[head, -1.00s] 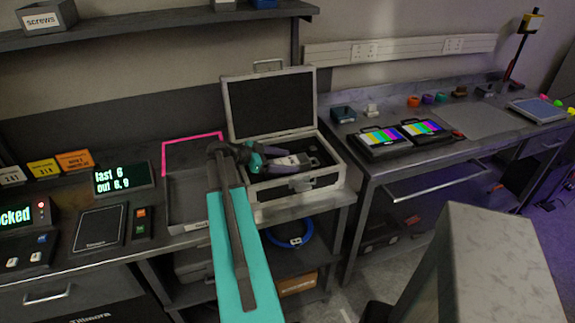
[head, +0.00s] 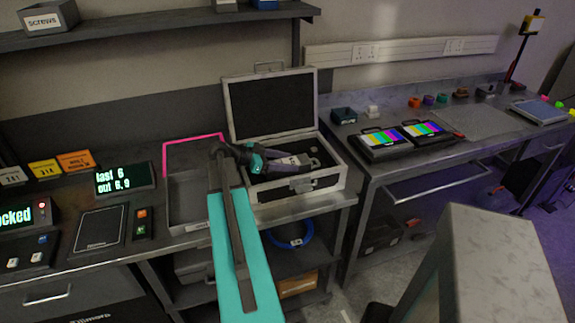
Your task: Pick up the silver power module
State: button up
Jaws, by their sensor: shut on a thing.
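An open case (head: 330,184) with a dark lined lid stands on the bench in the middle of the head view. My gripper (head: 300,166) reaches into the case from the left, pointing right. It is shut on the silver power module (head: 287,161), a light block whose middle shows between the two dark fingers. The fingers hide part of the module. I cannot tell whether the module touches the case floor.
A grey tray with a pink edge (head: 191,138) sits left of the case. Two monitors with colour bars (head: 381,139) stand on the right bench. A wall shelf (head: 150,27) runs above. The blue coiled cable (head: 290,240) lies on the shelf below.

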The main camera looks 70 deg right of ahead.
jog(key=shift+r, duration=0.2)
notch_tip(320, 180, up, 10)
jog(key=b, duration=0.2)
jog(key=shift+b, duration=0.35)
jog(key=shift+f, duration=0.1)
dwell(0.8)
